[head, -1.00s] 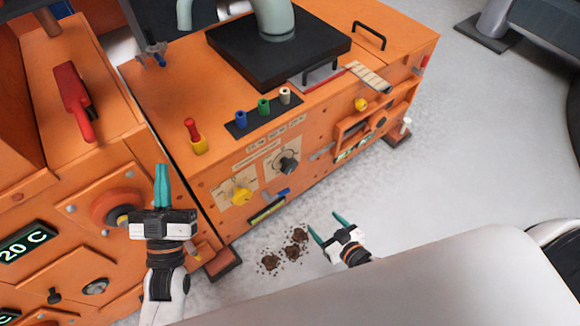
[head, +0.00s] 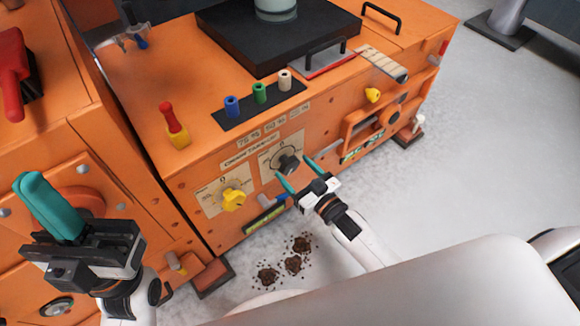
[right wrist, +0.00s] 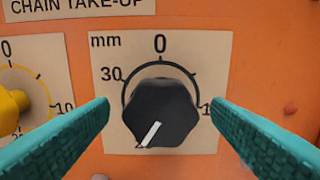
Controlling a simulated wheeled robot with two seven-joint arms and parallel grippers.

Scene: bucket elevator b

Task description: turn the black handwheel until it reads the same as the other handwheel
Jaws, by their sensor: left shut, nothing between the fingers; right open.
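The black handwheel (head: 287,163) sits on a paper dial on the orange machine's front. In the right wrist view the black handwheel (right wrist: 160,112) has a white pointer line aimed down and slightly left; the dial shows 0 on top and 30 at upper left. The yellow handwheel (head: 234,199) is to its left; its edge shows in the right wrist view (right wrist: 12,103), its reading unclear. My right gripper (head: 294,172) is open, its teal fingers on either side of the black handwheel, apart from it. My left gripper (head: 40,200) is shut and empty at the left.
Blue, green and white knobs (head: 260,93) and a red-yellow lever (head: 174,126) are on the machine's top. Dark clumps (head: 293,262) lie on the floor. Open floor lies right.

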